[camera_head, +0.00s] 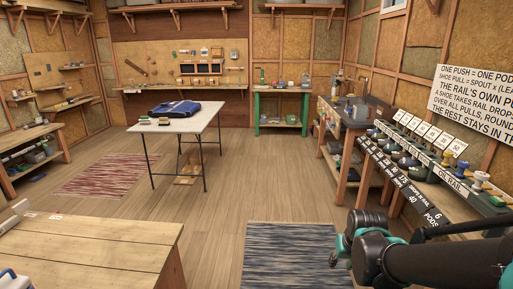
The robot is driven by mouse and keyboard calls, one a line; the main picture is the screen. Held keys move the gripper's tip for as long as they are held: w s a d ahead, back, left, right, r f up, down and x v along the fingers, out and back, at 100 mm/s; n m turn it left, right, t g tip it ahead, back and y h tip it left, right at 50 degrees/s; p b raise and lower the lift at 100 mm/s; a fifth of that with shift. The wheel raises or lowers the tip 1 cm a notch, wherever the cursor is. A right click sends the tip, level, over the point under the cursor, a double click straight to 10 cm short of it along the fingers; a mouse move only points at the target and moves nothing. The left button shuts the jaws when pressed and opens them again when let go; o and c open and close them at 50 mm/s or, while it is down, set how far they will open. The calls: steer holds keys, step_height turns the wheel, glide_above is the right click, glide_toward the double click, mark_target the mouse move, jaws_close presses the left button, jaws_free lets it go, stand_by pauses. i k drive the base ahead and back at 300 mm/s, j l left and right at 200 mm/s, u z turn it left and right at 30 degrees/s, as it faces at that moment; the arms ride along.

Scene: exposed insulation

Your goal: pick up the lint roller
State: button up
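I cannot pick out a lint roller for certain. A white folding table (180,125) stands left of centre with a folded dark blue garment (175,108) on it. Two small pale-topped items, a left one (145,120) and a right one (164,121), lie at its near left edge. They are too small to identify. A small white object (21,207) rests on the wooden bench at lower left, also unclear. My dark arm with teal joints reaches in from the lower right, far from the table. I cannot make out my gripper's fingers.
A wooden bench (95,245) fills the lower left. A rail bench with knobs and cards (440,165) runs along the right wall. A green-legged workbench (280,122) stands at the back. A striped blue rug (290,255) lies on open floor ahead; a red rug (105,178) lies left.

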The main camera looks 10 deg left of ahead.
mark_target(143, 120)
steer(key=i+u, duration=0.2)
steer(key=i, duration=0.75)
steer(key=i+u, duration=0.25)
steer(key=i, duration=0.7)
steer(key=i+u, duration=0.15)
steer(key=i, duration=0.35)
steer(key=i+l+u, duration=0.2)
steer(key=i, duration=0.35)
steer(key=i+l+u, duration=0.15)
steer(key=i, duration=0.35)
steer(key=i+j+u, duration=0.15)
steer(key=i+u, duration=1.15)
steer(key=i+j+z, duration=0.15)
steer(key=i, duration=0.3)
steer(key=i+j+z, duration=0.15)
steer(key=i, duration=0.35)
steer(key=i+j+z, duration=0.5)
steer(key=i+z, duration=0.15)
steer(key=i, duration=0.1)
